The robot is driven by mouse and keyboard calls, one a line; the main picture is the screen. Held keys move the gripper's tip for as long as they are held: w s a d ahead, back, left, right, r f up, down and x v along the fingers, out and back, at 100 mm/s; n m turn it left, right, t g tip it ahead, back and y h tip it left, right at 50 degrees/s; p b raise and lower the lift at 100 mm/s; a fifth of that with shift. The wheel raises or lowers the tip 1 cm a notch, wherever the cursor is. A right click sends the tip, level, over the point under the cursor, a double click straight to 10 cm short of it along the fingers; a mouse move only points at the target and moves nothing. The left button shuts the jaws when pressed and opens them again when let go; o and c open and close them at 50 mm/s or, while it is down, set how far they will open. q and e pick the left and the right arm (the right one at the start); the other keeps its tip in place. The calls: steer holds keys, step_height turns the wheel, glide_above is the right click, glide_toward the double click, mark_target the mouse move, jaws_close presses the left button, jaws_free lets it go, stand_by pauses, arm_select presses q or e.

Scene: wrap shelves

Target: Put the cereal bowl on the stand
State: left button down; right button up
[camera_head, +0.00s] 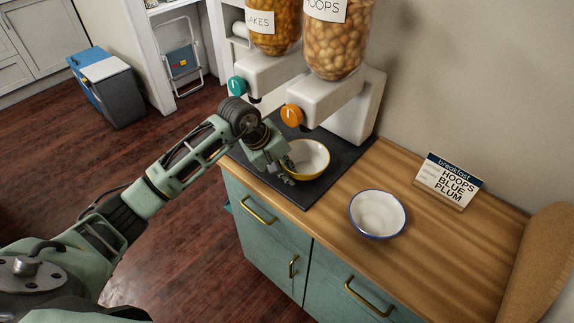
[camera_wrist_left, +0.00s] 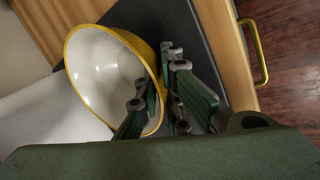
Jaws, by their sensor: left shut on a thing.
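A white bowl with a yellow outside and rim (camera_head: 308,158) is at the dark mat under the dispensers. My left gripper (camera_head: 288,175) is shut on the near left edge of this bowl. The left wrist view shows the yellow bowl (camera_wrist_left: 100,75) with its rim between my left gripper's fingers (camera_wrist_left: 165,95). I cannot tell whether the bowl touches the dark mat (camera_head: 325,178). A white bowl with a blue rim (camera_head: 378,214) stands upright on the wooden counter, apart from my gripper. No separate bowl stand is clearly visible. My right gripper is not in view.
Two cereal dispensers stand behind the mat, with a teal knob (camera_head: 237,86) and an orange knob (camera_head: 292,115). A breakfast card (camera_head: 448,184) reads hoops, blue, plum. The wooden counter (camera_head: 440,255) is clear around the blue-rimmed bowl. A cork-coloured board (camera_head: 543,265) is at the right.

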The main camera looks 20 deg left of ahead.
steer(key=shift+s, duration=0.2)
arm_select(q)
steer(key=shift+f, duration=0.2)
steer(key=c, duration=2.2)
jaws_free()
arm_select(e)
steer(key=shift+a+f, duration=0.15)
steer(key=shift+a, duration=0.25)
arm_select(q)
steer(key=shift+r, duration=0.1)
steer(key=shift+a+r, duration=0.1)
steer(key=shift+r, duration=0.1)
steer(key=b+v, duration=0.2)
steer(key=v, duration=0.9)
steer(key=shift+s+r, duration=0.25)
steer(key=shift+r, duration=0.05)
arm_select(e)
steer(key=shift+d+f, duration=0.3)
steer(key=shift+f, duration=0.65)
arm_select(q)
steer(key=shift+a, duration=0.1)
